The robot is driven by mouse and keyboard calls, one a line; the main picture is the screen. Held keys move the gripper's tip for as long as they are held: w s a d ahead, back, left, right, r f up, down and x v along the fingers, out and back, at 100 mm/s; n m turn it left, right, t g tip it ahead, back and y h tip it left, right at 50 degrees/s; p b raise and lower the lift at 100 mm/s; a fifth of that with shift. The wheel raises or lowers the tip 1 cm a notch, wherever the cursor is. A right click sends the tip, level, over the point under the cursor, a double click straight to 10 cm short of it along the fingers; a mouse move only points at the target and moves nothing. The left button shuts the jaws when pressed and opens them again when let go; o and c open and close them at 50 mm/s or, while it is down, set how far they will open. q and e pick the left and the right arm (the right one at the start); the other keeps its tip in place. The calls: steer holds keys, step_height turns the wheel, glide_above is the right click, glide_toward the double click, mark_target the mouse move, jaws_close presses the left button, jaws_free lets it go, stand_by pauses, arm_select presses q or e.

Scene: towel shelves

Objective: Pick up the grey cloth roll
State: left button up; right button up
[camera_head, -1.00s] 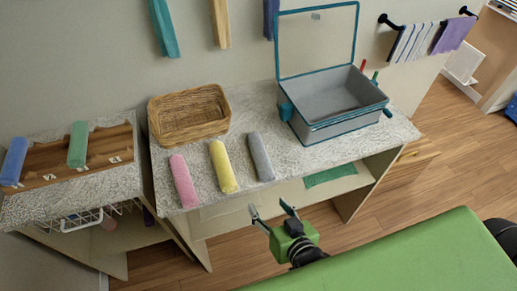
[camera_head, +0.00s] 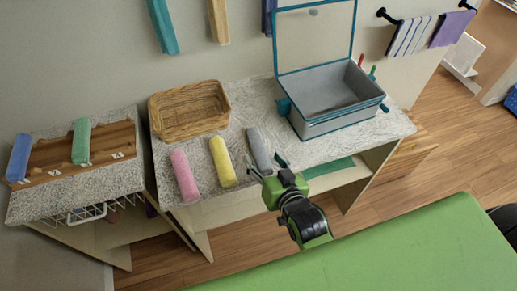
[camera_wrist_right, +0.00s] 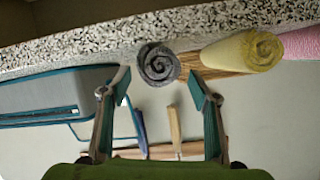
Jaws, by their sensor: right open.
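The grey cloth roll (camera_head: 258,148) lies on the speckled counter (camera_head: 222,187), to the right of the yellow roll (camera_head: 222,161) and the pink roll (camera_head: 185,176). My right gripper (camera_head: 266,168) is open, at the front end of the grey roll. In the right wrist view the grey roll's spiral end (camera_wrist_right: 158,64) shows ahead of the two spread fingertips (camera_wrist_right: 160,80), roughly centred between them. I cannot tell whether the fingers touch it. My left gripper is not in view.
A wicker basket (camera_head: 189,109) stands behind the rolls. An open grey box with teal edges (camera_head: 330,128) stands to the right. A green cloth (camera_head: 328,168) lies on the shelf below. A wooden tray (camera_head: 58,165) with blue and green rolls is at left.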

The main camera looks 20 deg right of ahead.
mark_target(260, 152)
steer(key=p+x, duration=0.1)
steer(key=x, duration=0.3)
steer(key=shift+w+d, duration=0.15)
steer(key=shift+w, duration=0.1)
steer(key=shift+s, duration=0.1)
steer(key=c, duration=1.2)
